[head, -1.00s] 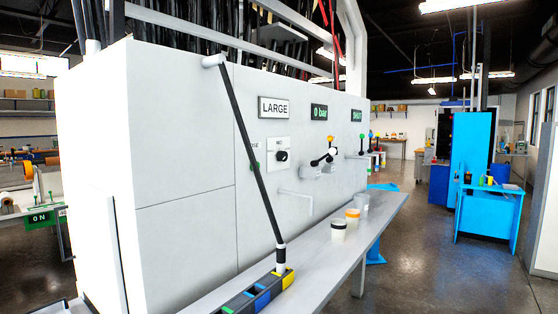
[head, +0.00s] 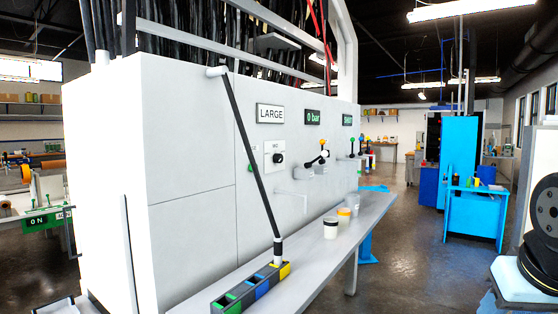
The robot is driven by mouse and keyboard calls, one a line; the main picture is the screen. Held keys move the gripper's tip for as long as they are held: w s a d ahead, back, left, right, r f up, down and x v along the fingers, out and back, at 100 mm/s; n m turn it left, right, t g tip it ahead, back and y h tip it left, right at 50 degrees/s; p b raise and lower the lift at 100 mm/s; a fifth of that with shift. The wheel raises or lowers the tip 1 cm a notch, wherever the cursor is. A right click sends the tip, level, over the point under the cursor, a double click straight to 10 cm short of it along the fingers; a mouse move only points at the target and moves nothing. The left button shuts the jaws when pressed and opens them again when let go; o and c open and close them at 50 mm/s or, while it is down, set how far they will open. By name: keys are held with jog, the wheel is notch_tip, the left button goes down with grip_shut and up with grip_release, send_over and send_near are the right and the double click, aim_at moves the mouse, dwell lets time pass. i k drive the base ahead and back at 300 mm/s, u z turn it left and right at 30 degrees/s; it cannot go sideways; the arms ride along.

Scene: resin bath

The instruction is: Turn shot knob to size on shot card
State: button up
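The shot card (head: 270,114) is a white plate reading LARGE, high on the front of a big white cabinet (head: 195,180). Below it, the shot knob (head: 278,158) is a small black knob on a white plate. The lettering on that plate is too small to read fully, and I cannot tell which way the knob points. My gripper is not in view.
A white shelf (head: 300,262) runs along the cabinet front, with several cups (head: 331,228) on it. A slotted holder (head: 252,288) with coloured sections stands there. A black hose (head: 256,165) slants down beside the knob. Open floor (head: 400,260) lies to the right.

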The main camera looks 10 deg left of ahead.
aim_at(277, 158)
jog(key=u, duration=0.05)
jog(key=i, duration=1)
jog(key=z, duration=0.05)
